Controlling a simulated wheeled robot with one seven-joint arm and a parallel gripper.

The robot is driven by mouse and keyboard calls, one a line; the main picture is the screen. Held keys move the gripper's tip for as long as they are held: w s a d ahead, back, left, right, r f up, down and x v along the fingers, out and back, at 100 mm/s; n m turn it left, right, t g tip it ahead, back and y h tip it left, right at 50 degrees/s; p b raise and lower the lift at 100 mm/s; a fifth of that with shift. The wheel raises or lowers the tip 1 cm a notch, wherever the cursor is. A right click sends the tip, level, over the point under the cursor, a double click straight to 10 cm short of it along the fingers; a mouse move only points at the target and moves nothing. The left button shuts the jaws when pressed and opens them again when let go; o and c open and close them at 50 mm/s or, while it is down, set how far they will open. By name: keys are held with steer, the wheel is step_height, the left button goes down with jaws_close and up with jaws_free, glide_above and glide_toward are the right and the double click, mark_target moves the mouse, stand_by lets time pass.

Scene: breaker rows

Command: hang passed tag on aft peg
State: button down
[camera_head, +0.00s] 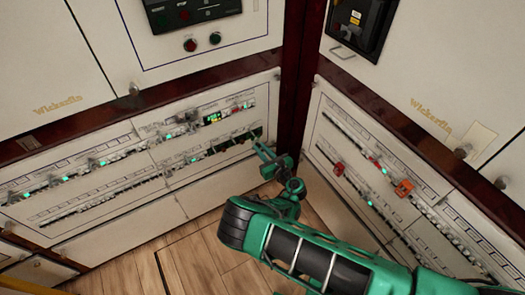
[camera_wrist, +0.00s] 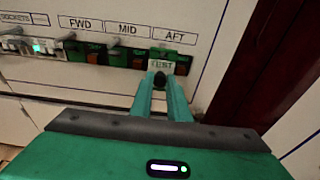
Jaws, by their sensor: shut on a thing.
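My gripper (camera_wrist: 160,84) is shut on a small tag (camera_wrist: 161,64) just below the AFT label (camera_wrist: 174,36) in the wrist view. The tag has a white band reading TEST; its lower part is hidden between my fingers, so I cannot read the rest. The aft peg is not clearly visible behind the tag, and I cannot tell whether the tag is around it or in front of it. Pegs stick out below FWD (camera_wrist: 70,37) and MID (camera_wrist: 117,40). In the head view my gripper (camera_head: 258,143) is at the right end of the left panel's lower row.
Green and orange fittings (camera_wrist: 137,62) line the row behind the pegs. Breaker rows (camera_head: 110,160) cover the left panel. A dark red corner post (camera_head: 296,85) stands close right of my gripper, with another breaker panel (camera_head: 385,180) beyond it. Wooden floor (camera_head: 195,265) is clear below.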

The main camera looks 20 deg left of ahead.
steer(key=shift+x, duration=0.9)
steer(key=c, duration=1.6)
jaws_free()
steer(key=shift+r, duration=0.15)
steer(key=shift+s, duration=0.1)
